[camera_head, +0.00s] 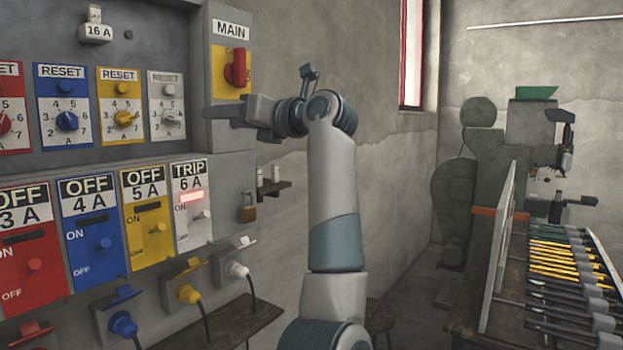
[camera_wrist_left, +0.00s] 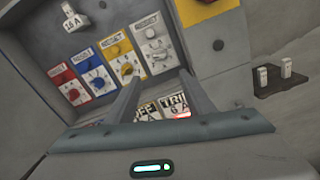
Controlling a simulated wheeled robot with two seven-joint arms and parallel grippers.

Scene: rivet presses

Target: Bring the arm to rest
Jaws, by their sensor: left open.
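My left arm (camera_head: 332,185) rises from the bottom middle of the head view and bends left at the top. My left gripper (camera_head: 212,112) is open near the upper right of the switch panel, below the red MAIN switch (camera_head: 236,68). In the left wrist view the two fingers of the left gripper (camera_wrist_left: 158,78) stand apart with nothing between them. The panel's white RESET dial (camera_wrist_left: 158,50) shows beyond them. Whether the fingers touch the panel cannot be told. My right gripper is not in view.
The panel has red, blue, yellow and white breakers; the white TRIP 6 A one (camera_head: 193,205) glows red. Plugs with cables (camera_head: 188,292) sit below. A padlock (camera_head: 248,207) and a small wall shelf (camera_head: 272,187) are near. A press (camera_head: 470,170) and tool rack (camera_head: 565,270) stand right.

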